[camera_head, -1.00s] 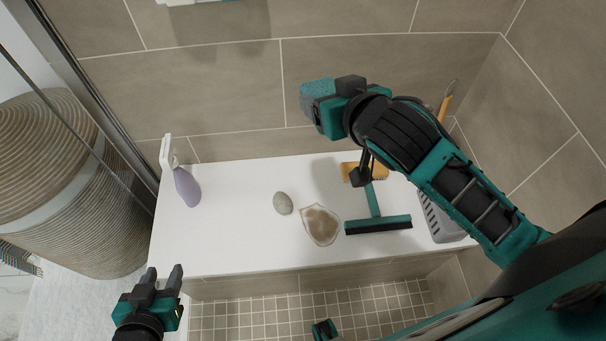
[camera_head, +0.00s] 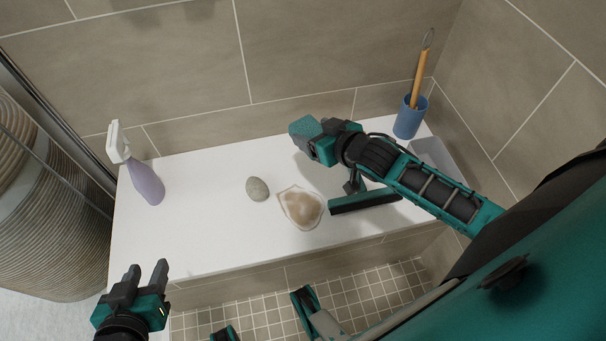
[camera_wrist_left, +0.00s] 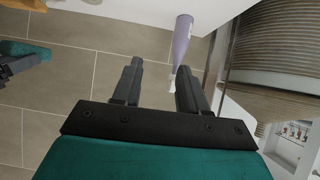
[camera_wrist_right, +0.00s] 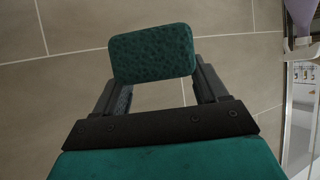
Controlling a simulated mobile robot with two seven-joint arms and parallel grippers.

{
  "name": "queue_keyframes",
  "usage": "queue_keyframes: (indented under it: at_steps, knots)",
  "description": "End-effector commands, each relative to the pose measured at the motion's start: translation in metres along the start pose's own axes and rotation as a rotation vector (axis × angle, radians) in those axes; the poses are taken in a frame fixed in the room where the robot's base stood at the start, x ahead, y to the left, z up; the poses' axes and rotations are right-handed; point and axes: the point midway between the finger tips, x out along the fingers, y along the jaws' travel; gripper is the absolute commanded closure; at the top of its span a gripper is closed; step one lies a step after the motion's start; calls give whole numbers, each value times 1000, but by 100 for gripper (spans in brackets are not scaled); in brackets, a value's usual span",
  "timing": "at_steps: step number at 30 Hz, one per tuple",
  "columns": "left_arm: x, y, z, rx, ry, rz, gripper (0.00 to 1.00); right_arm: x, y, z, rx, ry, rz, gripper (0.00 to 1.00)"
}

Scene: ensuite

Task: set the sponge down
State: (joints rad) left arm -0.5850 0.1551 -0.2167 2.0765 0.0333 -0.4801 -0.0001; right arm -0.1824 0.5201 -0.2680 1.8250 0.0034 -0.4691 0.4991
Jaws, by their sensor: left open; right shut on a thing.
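The teal sponge (camera_head: 304,128) is held in my right gripper (camera_head: 320,140), above the back part of the white bench (camera_head: 210,215). In the right wrist view the sponge (camera_wrist_right: 152,53) sits between the two fingers, near their tips. I cannot tell the gap between sponge and bench exactly, but it appears raised. My left gripper (camera_head: 147,270) is open and empty, off the bench's front left edge. It also shows open in the left wrist view (camera_wrist_left: 157,78).
A lilac spray bottle (camera_head: 147,183) stands at the bench's left. A squeegee (camera_head: 362,201) lies partly under my right arm.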

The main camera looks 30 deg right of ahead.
Motion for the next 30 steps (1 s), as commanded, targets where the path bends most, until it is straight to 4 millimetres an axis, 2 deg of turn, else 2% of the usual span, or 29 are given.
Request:
queue_keyframes:
  at_steps: [1,3,9,12,20,27,30]
  knots:
    - [6,0,10,0,-1,0,57,10,0,18,2,-3,0,61]
    - [11,-1,18,0,-2,0,57,19,0,36,2,-4,0,61]
    - [23,-1,40,-1,-8,0,57,45,-1,82,2,-2,0,61]
    - [28,-1,50,-2,-18,1,57,54,-1,99,2,-1,0,61]
    - [29,3,50,-11,-20,8,57,64,-1,116,0,0,0,61]
    - [38,8,56,-20,-18,20,57,81,-1,147,1,-1,0,61]
    - [38,9,53,-19,-16,25,57,82,-1,150,1,1,-1,61]
